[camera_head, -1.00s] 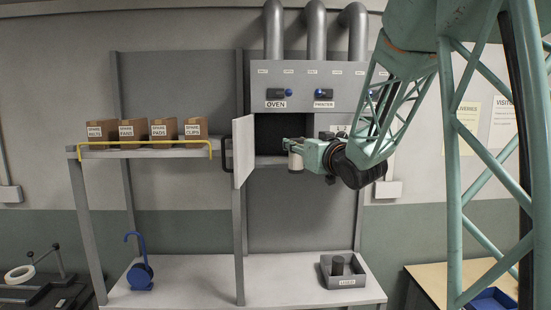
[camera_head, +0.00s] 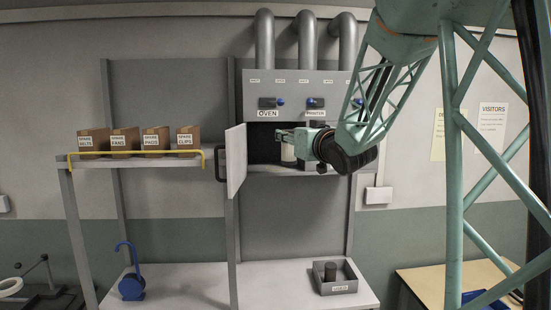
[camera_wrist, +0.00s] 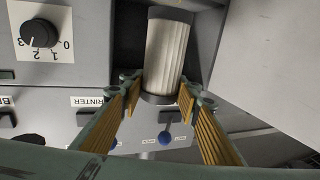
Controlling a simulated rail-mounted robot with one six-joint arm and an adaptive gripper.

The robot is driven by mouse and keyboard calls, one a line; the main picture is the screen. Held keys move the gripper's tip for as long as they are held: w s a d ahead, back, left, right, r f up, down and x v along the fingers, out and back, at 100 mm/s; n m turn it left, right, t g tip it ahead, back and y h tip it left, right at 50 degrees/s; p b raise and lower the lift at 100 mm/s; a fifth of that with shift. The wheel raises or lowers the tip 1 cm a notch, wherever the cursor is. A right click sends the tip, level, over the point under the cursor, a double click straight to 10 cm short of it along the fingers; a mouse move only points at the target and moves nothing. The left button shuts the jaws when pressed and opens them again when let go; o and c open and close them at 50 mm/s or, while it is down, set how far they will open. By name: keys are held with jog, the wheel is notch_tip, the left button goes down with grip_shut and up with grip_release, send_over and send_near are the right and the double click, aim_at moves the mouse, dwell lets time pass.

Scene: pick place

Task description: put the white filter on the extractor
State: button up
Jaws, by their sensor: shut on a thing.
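My gripper (camera_head: 292,140) is shut on the white filter (camera_head: 288,151), a pleated upright cylinder. My wrist hides the area below PRINTER.
An open grey door (camera_head: 236,160) stands at the bay's left side. A shelf (camera_head: 130,163) with a yellow rail holds several labelled boxes. On the bench (camera_head: 200,285) are a blue hooked object (camera_head: 131,285) and a grey tray (camera_head: 339,286) holding a dark cylinder.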

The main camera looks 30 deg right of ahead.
aim_at(288, 147)
jog(key=w+d+f+p, duration=0.1)
jog(key=w+d+p, duration=0.1)
jog(key=w, duration=1.2)
jog(key=shift+w+d+f+p, duration=0.2)
jog(key=shift+w+d+p, duration=0.1)
jog(key=shift+w, duration=0.05)
jog(key=shift+w+f+p, duration=0.2)
jog(key=shift+f+p, duration=0.05)
jog(key=shift+f, duration=0.65)
jog(key=shift+w+f+p, duration=0.2)
jog(key=shift+f, duration=0.7)
jog(key=shift+f, duration=0.15)
jog(key=o, duration=0.9)
jog(key=shift+r, duration=0.2)
jog(key=shift+s+a+b, duration=0.15)
jog(key=shift+s+b, duration=0.25)
jog(key=shift+s, duration=1.6)
jog(key=shift+s+a+b, duration=0.15)
jog(key=shift+s+b, duration=0.2)
jog(key=shift+s, duration=1.65)
jog(key=shift+s+a+b, duration=0.15)
jog(key=shift+s+b, duration=0.25)
jog(key=shift+s, duration=1.6)
